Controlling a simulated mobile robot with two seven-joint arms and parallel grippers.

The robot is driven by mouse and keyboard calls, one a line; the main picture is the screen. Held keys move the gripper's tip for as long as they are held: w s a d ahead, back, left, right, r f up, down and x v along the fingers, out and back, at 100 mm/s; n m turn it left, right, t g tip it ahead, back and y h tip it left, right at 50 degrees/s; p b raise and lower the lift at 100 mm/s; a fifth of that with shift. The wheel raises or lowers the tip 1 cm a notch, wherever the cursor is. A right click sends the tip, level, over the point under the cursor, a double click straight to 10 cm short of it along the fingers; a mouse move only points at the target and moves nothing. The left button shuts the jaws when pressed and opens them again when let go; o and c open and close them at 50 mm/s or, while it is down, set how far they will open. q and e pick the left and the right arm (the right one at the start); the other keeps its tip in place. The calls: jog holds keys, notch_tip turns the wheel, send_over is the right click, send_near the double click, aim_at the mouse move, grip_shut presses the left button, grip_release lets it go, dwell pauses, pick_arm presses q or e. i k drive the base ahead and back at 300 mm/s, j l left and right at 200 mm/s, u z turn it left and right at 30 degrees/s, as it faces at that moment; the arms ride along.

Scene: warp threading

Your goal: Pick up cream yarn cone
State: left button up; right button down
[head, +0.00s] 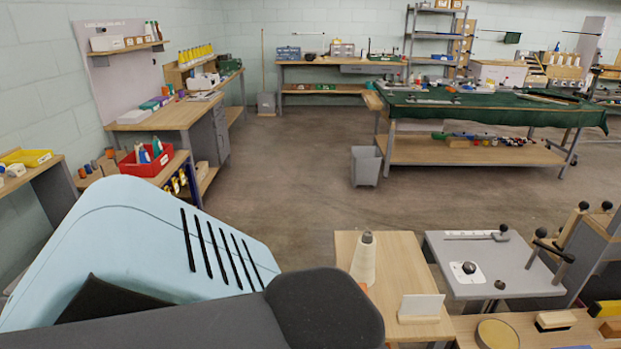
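The cream yarn cone (363,264) stands upright on a small wooden table (389,246) at the lower middle of the head view. It is pale cream with a grey-brown tip. The dark end of my arm is to the left of the cone and hides the table's lower left part. Neither of my grippers shows in the head view, so I cannot see whether they hold anything.
A white card in a wooden stand (420,307) is just right of the cone. A grey-topped table (497,258) with metal fittings stands close on the right. A grey bin (366,166) stands on the floor further back.

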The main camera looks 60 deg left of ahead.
aim_at(363, 266)
jog(key=u, duration=1.65)
